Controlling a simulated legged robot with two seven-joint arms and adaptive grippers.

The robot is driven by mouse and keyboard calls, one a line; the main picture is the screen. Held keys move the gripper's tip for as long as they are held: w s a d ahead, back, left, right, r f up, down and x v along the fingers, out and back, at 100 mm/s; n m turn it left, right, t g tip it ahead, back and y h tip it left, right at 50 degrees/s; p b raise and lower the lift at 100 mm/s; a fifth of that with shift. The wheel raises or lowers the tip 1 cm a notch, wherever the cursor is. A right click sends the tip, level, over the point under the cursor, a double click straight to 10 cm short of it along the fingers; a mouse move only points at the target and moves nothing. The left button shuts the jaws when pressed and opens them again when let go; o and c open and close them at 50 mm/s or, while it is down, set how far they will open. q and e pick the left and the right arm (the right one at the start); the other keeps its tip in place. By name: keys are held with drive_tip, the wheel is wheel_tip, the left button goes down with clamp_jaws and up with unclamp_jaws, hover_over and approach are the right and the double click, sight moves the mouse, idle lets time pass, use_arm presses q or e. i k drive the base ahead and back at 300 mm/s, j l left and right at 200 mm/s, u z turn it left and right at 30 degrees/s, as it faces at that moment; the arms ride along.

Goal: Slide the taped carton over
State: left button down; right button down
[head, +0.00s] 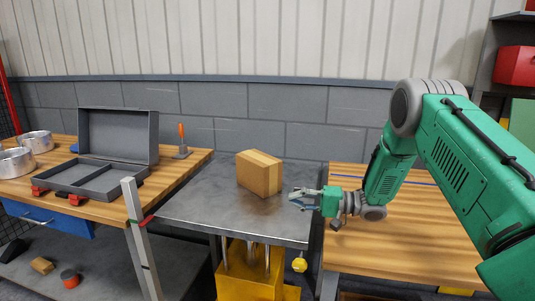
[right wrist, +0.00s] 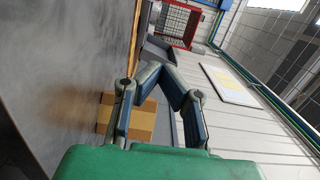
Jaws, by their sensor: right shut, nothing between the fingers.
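The taped carton (head: 257,175) is a brown box with a lighter tape strip over its top and side. It stands on the grey metal table (head: 205,205) in the middle of the head view. My right gripper (head: 293,198) is just right of the carton, low over the table's right part, with a small gap between them in the head view. In the right wrist view the gripper's fingers (right wrist: 159,76) are shut and empty, and the carton (right wrist: 140,123) shows behind them, partly hidden. My left gripper is in neither view.
A wooden bench (head: 430,235) stands right of the metal table. Another wooden bench (head: 190,168) on the left holds an open grey case (head: 118,135), metal rings (head: 17,161) and an orange-handled tool (head: 181,140). Bare metal surface lies left of and in front of the carton.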

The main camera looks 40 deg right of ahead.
sight(261, 173)
drive_tip(key=i+l, duration=0.8)
drive_tip(key=l, duration=0.2)
